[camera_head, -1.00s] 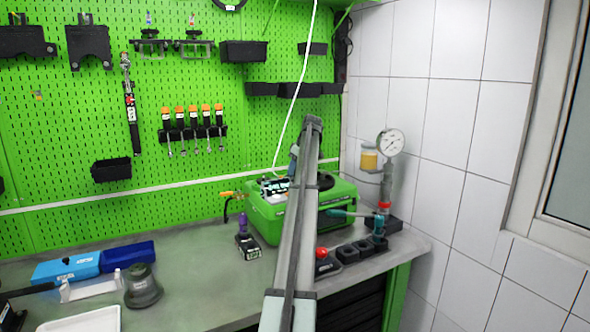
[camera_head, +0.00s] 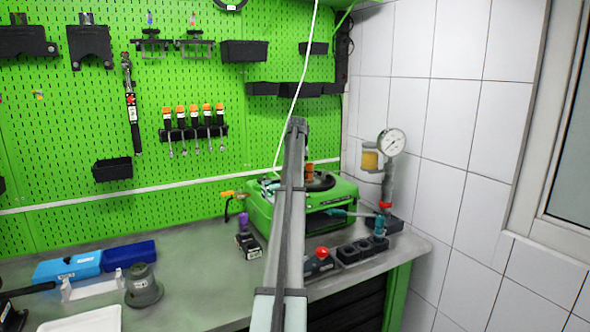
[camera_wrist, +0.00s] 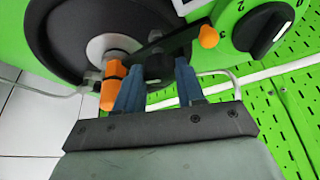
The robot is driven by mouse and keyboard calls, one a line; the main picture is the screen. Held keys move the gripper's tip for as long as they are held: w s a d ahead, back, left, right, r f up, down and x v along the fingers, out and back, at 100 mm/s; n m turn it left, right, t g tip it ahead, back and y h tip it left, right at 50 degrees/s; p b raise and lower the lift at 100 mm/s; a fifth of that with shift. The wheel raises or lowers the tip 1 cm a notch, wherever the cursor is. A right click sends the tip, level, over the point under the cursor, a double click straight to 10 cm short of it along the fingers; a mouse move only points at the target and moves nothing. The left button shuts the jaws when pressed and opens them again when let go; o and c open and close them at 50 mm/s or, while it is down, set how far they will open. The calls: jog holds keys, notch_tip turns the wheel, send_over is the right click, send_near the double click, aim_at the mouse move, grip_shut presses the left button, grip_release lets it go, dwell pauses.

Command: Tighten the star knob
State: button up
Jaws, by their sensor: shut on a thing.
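My gripper (camera_wrist: 160,80) has its two blue fingers either side of a small black knob (camera_wrist: 158,67), apparently the star knob, and is shut on it. The knob sits at the dark bar in front of the large black disc, and much of its shape is hidden by the fingers. In the head view the green pump testbench (camera_head: 258,213) stands on the bench, partly behind my arm. My gripper and the knob are hidden there.
An orange fitting (camera_wrist: 111,84) stands close beside the left finger. An orange tip (camera_wrist: 208,37) and a black dial (camera_wrist: 264,29) are to the right. A pressure gauge (camera_head: 392,142) stands right of the testbench, and black holders (camera_head: 347,253) line its front.

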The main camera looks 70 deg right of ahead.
jog(key=shift+m+g, duration=0.3)
jog(key=shift+m, duration=0.5)
jog(key=o, duration=1)
jog(key=shift+o, duration=0.2)
jog(key=v, duration=1.4)
jog(key=shift+w+a+f, duration=0.1)
jog(key=shift+w, duration=0.05)
